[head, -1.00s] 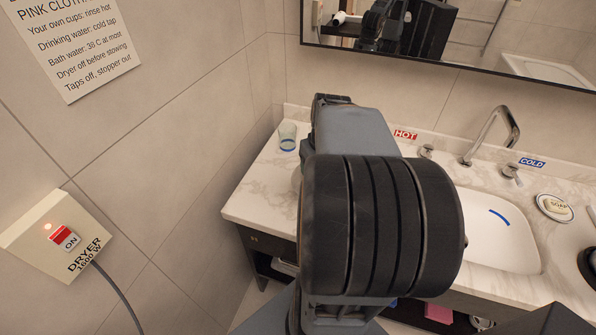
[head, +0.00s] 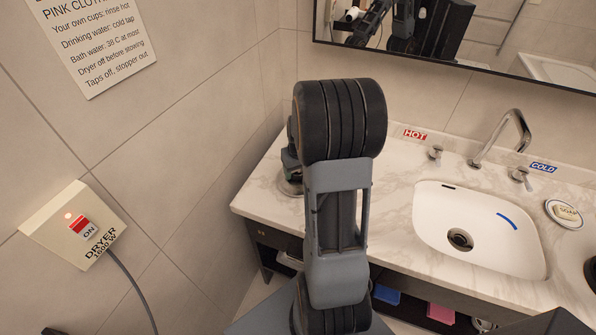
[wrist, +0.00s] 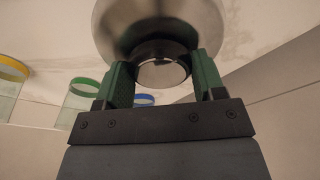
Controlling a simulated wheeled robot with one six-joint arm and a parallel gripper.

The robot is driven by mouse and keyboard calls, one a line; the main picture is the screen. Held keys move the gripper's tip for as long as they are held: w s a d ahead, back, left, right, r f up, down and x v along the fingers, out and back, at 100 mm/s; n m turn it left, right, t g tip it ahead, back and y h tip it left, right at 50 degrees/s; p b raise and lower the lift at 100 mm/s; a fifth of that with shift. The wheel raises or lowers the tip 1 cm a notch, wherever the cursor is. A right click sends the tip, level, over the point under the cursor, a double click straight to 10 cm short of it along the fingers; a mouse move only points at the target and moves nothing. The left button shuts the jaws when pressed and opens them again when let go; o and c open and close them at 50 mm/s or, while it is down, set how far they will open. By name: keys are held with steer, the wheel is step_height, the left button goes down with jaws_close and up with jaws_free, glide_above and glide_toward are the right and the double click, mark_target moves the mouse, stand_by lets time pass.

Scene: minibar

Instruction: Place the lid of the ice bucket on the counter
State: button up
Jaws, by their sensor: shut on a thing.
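In the wrist view, my gripper (wrist: 160,70) has its two green fingers closed on either side of the round dark knob of a shiny metal lid (wrist: 160,18). The top edge of the view cuts off the lid. In the head view, my gripper (head: 292,160) is low over the counter's left end, partly hidden by my arm. A sliver of round metal (head: 290,188) shows under it; whether this is lid or bucket I cannot tell. The marble counter (head: 262,200) has bare surface there. The ice bucket is not clearly visible.
Glass cups with yellow (wrist: 12,72), green (wrist: 82,88) and blue (wrist: 144,99) rims show in the wrist view. A sink (head: 480,225), taps (head: 435,155) and soap dish (head: 563,213) lie to the right. The tiled wall (head: 200,130) bounds the left.

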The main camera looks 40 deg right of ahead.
steer(key=shift+f, duration=0.5)
steer(key=shift+f, duration=0.15)
steer(key=o, duration=1.1)
step_height(320, 180, up, 12)
steer(key=s, duration=0.2)
steer(key=s+a+r+n+t, duration=0.1)
steer(key=s+a, duration=0.3)
steer(key=a, duration=0.6)
steer(key=s+a+r+n+t, duration=0.1)
steer(key=s+a, duration=0.4)
steer(key=a, duration=0.5)
steer(key=shift+r+n, duration=0.35)
steer(key=shift+n, duration=0.15)
